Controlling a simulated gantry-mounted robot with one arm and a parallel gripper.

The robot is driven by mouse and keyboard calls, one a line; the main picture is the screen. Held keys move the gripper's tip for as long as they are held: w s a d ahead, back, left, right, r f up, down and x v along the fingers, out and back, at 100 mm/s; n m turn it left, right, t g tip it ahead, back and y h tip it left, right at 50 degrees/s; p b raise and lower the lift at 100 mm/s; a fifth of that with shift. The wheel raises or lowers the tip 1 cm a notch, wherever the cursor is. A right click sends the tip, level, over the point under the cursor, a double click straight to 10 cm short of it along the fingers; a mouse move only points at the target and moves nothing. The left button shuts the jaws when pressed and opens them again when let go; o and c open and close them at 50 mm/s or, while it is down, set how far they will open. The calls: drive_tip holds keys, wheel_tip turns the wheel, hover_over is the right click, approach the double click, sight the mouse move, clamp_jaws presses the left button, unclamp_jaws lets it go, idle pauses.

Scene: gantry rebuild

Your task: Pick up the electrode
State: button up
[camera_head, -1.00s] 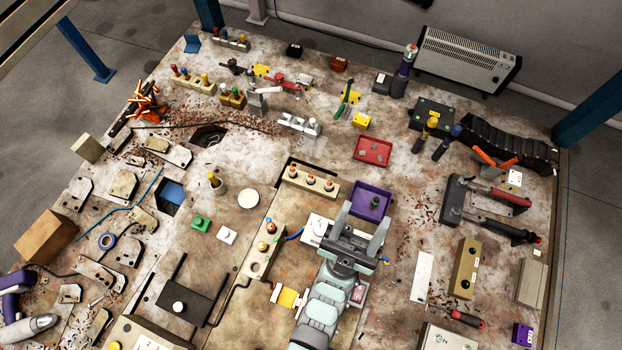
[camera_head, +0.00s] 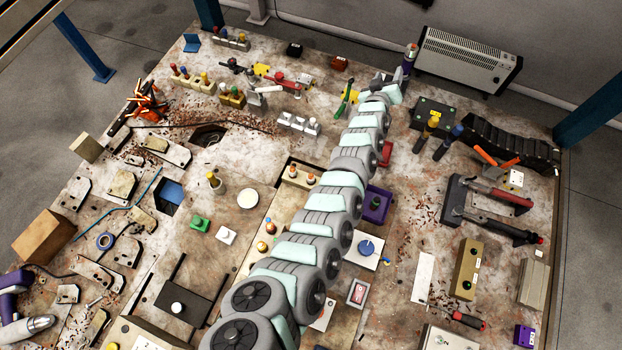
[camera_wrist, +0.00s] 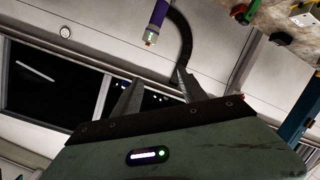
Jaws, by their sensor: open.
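No thing is plainly recognisable as the electrode. A slim upright cylinder with a purple band and reddish top (camera_head: 409,58) stands at the table's back edge; I cannot tell whether it is the electrode. In the wrist view a similar purple and grey cylinder (camera_wrist: 154,22) shows at the top, apart from my fingers. My gripper (camera_wrist: 159,78) is open, with nothing between its fingers. In the head view my arm stretches to the back of the table. Its far end is close to the left of the cylinder, and the fingers are hard to make out there.
A dark box (camera_head: 432,116) with a yellow-topped post and a black ribbed cable chain (camera_head: 510,144) lie to the right. A white heater (camera_head: 466,62) stands behind the table. A red tray (camera_head: 386,153) and purple tray (camera_head: 376,204) are partly behind my arm.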

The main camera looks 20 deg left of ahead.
wheel_tip(320, 180, down, 2)
drive_tip(key=s+d+m+g+h, duration=0.1)
drive_tip(key=m+g+h, duration=0.1)
drive_tip(key=g, duration=0.1)
drive_tip(key=m+g+y, duration=0.1)
drive_tip(key=m+g, duration=0.2)
drive_tip(key=g, duration=0.9)
hover_over(312, 175)
wheel_tip(312, 175, down, 10)
drive_tip(key=shift+s+r+b, duration=0.1)
drive_tip(key=shift+s+b, duration=0.05)
drive_tip(key=shift+b, duration=0.15)
drive_tip(key=shift+s+f, duration=0.25)
drive_tip(key=shift+s, duration=0.05)
wheel_tip(312, 175, down, 4)
drive_tip(key=shift+w+d+r, duration=0.1)
drive_tip(key=shift+r, duration=0.15)
drive_tip(key=shift+f, duration=0.85)
drive_tip(key=shift+w+f+n, duration=0.2)
drive_tip(key=shift+f+n, duration=0.1)
drive_tip(key=shift+f, duration=0.05)
wheel_tip(312, 175, down, 3)
drive_tip(key=shift+w+f, duration=0.15)
drive_tip(key=shift+a+f, duration=0.35)
drive_tip(key=shift+f, duration=0.15)
drive_tip(key=shift+c, duration=0.4)
clamp_jaws()
